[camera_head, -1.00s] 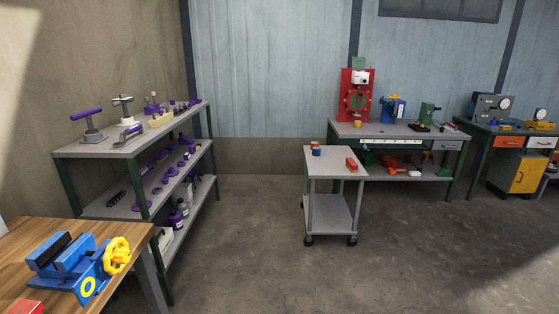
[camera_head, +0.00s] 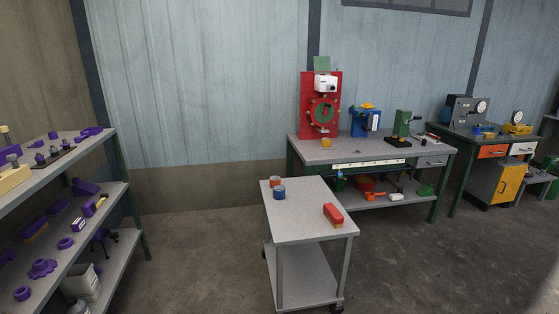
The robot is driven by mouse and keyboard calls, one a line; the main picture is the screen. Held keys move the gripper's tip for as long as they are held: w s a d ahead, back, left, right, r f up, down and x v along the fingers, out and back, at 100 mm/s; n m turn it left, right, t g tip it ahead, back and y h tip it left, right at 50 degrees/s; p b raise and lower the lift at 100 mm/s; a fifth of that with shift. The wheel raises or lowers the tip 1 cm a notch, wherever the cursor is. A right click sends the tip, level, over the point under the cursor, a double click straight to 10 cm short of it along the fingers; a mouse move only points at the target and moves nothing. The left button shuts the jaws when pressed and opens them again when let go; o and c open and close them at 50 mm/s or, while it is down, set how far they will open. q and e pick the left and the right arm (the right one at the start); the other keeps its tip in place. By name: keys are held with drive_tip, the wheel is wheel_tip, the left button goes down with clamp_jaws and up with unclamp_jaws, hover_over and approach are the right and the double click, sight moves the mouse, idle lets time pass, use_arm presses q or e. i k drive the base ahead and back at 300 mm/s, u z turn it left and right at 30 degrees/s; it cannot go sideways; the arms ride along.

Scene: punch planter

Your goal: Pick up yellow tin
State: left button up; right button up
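A small yellow tin (camera_head: 326,142) stands near the front left edge of the green-legged workbench (camera_head: 370,152), in front of the red machine (camera_head: 321,105). It is small in the picture, and its details cannot be made out. Neither of my grippers is in view.
A grey cart (camera_head: 310,219) stands before the bench with a blue tin (camera_head: 279,192), an orange-red tin (camera_head: 275,181) and a red block (camera_head: 333,214) on top. A shelf (camera_head: 116,188) with purple parts is at left. Open floor (camera_head: 190,260) lies between shelf and cart.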

sight(326, 143)
drive_tip(key=z, duration=0.1)
drive_tip(key=i, duration=1.1)
drive_tip(key=z, duration=0.15)
